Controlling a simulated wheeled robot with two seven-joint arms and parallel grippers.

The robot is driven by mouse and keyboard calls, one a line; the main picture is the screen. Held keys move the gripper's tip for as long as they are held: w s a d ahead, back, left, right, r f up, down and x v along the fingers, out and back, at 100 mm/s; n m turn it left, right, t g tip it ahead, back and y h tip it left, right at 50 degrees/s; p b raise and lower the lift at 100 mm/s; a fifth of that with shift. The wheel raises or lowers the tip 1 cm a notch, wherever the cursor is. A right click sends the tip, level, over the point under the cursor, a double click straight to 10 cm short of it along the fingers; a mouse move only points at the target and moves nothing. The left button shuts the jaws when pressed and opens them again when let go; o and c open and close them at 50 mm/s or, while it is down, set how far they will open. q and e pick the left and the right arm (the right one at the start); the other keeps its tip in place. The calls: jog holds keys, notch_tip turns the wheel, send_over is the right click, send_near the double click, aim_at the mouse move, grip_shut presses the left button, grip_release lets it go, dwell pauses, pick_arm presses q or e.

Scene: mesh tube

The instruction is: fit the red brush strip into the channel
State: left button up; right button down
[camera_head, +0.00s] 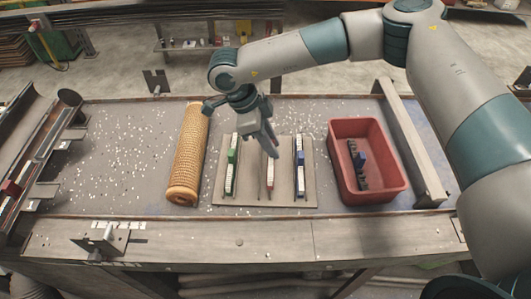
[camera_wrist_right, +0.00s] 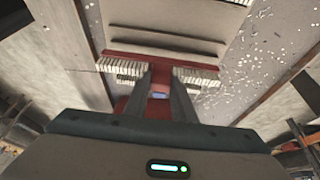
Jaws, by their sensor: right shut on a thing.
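My right gripper (camera_head: 268,148) is shut on the red brush strip (camera_head: 270,175), which also shows in the right wrist view (camera_wrist_right: 125,58) as a red bar with white bristles. The fingers grip it near its middle. The strip is over the tan board (camera_head: 247,197), between a green strip (camera_head: 232,160) on the left and a blue strip (camera_head: 300,165) on the right. A dark empty channel (camera_head: 260,182) shows just left of the red strip. In the wrist view the strip looks apart from the board's grooves (camera_wrist_right: 165,38). My left gripper is out of view.
A tan mesh tube (camera_head: 188,150) lies left of the board. White bits are scattered over the grey table (camera_head: 130,140). A metal bracket (camera_head: 103,240) sits on the front edge.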

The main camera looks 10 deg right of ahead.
jog(key=s+d+r+b, duration=0.4)
jog(key=s+d+r, duration=0.2)
jog(key=d, duration=0.1)
jog(key=shift+s+d, duration=0.25)
jog(key=shift+d, duration=0.15)
dwell(0.3)
